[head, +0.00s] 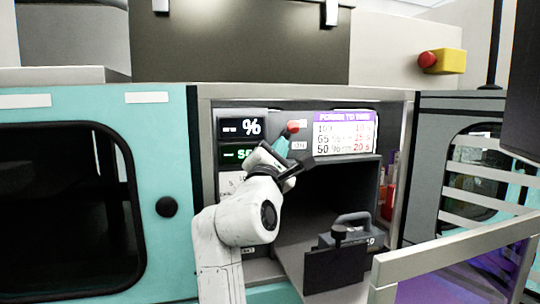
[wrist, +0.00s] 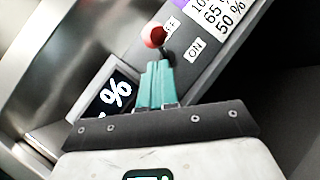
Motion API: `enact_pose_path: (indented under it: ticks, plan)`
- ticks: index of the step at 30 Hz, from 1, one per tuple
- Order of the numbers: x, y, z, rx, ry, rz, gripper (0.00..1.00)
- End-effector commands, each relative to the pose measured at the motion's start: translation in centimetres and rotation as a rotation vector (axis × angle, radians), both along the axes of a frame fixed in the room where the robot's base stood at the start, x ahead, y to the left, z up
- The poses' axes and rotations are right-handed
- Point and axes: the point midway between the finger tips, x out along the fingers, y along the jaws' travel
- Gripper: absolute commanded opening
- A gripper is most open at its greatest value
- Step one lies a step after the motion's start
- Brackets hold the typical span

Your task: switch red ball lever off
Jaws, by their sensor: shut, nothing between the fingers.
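The red ball lever (head: 293,126) sticks out of the panel between the percent display and the purple-headed sign. In the wrist view the red ball (wrist: 155,37) stands just past my fingertips, on a dark stem. My gripper (head: 283,148) is shut and empty, with its teal fingers (wrist: 155,85) together, pointing at the lever from below. The fingertips are at or very near the stem; I cannot tell if they touch. An ON label (wrist: 195,48) sits to the right of the lever in the wrist view. Another label by the ball is partly hidden.
A percent display (head: 243,128) is left of the lever. Below the sign is a dark open recess (head: 320,190) with a grey handled block (head: 352,228) in front. A grey rail (head: 450,243) crosses at lower right. A red button on a yellow box (head: 443,61) is at upper right.

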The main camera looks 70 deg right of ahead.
Motion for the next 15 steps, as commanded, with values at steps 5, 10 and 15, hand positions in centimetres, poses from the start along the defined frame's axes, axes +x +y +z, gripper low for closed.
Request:
enact_pose_path:
  ticks: [5,10,15]
  plan:
    - [-0.53,-0.67,0.97,0.000,-0.001,0.000,0.00]
    - [-0.62,-0.78,1.00,0.001,0.000,0.001,0.00]
    - [-0.63,-0.77,0.98,0.000,0.000,0.000,0.00]
